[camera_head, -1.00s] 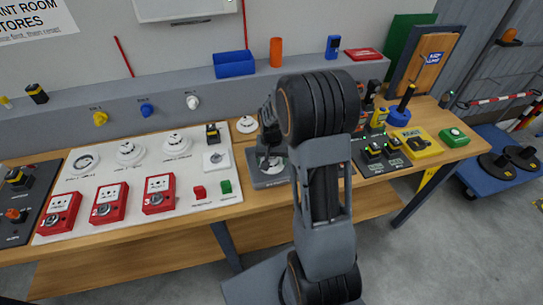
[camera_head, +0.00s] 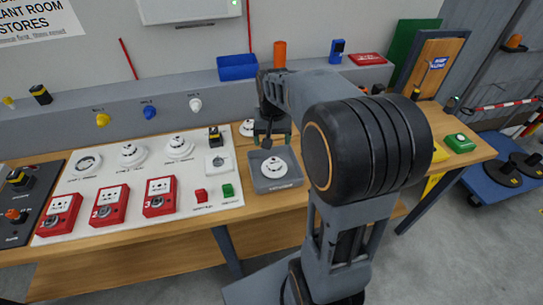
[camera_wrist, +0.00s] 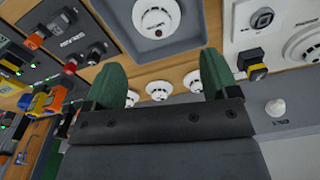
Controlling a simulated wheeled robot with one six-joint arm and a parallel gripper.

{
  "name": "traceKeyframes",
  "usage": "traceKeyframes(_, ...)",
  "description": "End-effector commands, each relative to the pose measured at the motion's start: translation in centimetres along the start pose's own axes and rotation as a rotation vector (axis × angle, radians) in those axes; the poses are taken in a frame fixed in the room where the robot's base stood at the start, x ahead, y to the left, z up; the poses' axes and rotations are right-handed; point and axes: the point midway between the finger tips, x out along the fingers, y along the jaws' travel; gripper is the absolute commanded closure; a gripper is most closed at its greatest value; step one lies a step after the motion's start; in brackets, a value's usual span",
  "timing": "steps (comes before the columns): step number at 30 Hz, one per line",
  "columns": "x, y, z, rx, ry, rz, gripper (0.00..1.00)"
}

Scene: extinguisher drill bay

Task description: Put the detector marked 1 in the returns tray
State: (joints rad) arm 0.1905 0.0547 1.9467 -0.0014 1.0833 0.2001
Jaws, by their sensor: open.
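The grey returns tray (camera_head: 291,166) stands on the bench, right of the white panel. One white round detector (camera_head: 269,178) lies inside it, and I cannot read its number. In the wrist view the tray (camera_wrist: 194,18) and that detector (camera_wrist: 156,16) are at the top, cut by the edge. My gripper (camera_head: 271,133) is above the tray's back edge, apart from the detector. In the wrist view my green fingers (camera_wrist: 160,78) are spread with nothing held between them. Several more white detectors, one of them here (camera_wrist: 160,90), are on the bench behind the tray; their marks are unreadable.
The white panel (camera_head: 222,202) with detectors and red call points (camera_head: 160,196) is left of the tray. A grey ledge (camera_head: 70,122) runs behind, with a blue bin (camera_head: 237,67) and an orange cylinder (camera_head: 279,54). My arm hides much of the bench's right part.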

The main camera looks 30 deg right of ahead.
Motion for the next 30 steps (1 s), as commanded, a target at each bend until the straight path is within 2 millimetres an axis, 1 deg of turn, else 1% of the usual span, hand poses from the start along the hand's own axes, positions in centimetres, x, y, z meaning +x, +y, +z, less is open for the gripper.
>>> traceKeyframes(1, -1.2, -0.5, 1.7, -0.039, 0.035, -0.008, 0.19)
traceKeyframes(2, -1.6, -0.7, 2.7, -0.066, 0.056, -0.013, 0.19)
traceKeyframes(3, -2.2, -1.0, 4.1, -0.101, 0.082, -0.019, 0.19)
traceKeyframes(6, -3.1, -1.5, 7.5, -0.187, 0.149, -0.034, 0.19)
traceKeyframes(9, -3.4, -1.6, 10.4, -0.261, 0.208, -0.048, 0.19)
traceKeyframes(13, -3.2, -1.7, 13.1, -0.335, 0.267, -0.06, 0.19)
traceKeyframes(15, -3.1, -1.7, 14.1, -0.362, 0.286, -0.064, 0.19)
traceKeyframes(18, -2.9, -1.6, 14.8, -0.382, 0.305, -0.068, 0.19)
traceKeyframes(30, -2.8, -1.6, 15.0, -0.39, 0.31, -0.069, 0.19)
